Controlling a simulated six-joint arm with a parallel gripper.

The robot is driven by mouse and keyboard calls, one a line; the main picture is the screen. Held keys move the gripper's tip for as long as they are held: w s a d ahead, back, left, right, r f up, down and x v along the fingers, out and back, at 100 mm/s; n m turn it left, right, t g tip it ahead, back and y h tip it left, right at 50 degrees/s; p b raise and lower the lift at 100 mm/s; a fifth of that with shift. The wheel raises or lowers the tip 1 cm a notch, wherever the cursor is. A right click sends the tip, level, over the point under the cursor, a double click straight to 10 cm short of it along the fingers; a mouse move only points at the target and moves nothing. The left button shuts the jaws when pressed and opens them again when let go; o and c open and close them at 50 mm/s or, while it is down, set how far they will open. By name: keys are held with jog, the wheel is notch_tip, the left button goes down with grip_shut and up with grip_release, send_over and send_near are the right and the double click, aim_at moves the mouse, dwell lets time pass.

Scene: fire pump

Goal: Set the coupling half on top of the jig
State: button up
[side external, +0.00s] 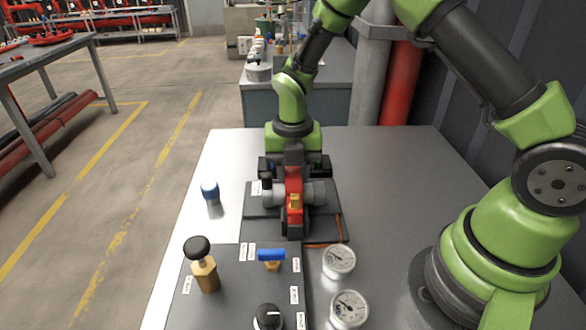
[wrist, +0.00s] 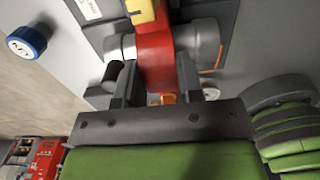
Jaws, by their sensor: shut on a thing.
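My gripper (side external: 293,170) points down over the far half of the table. In the wrist view its two dark fingers (wrist: 157,78) stand on either side of a red part (wrist: 157,52) with a yellow piece, which I take to be the coupling half; the red part also shows in the side view (side external: 293,187). Light grey cylindrical ends stick out left (wrist: 121,47) and right (wrist: 206,40) of it. Below is a dark flat plate (side external: 262,228), apparently the jig's base. The fingers' contact and any gap under the red part are hidden.
A blue-topped piece (side external: 210,191) stands to the left. In front, a dark panel (side external: 232,290) carries a black-knobbed brass valve (side external: 204,268), a blue-handled valve (side external: 271,258) and a black dial (side external: 268,317). Two gauges (side external: 339,261) (side external: 349,308) lie right of it.

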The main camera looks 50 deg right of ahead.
jog(key=shift+f, duration=0.5)
dwell(0.3)
jog(key=o, duration=0.7)
jog(key=shift+c, duration=0.2)
jog(key=shift+r, duration=1.75)
jog(key=o, duration=0.8)
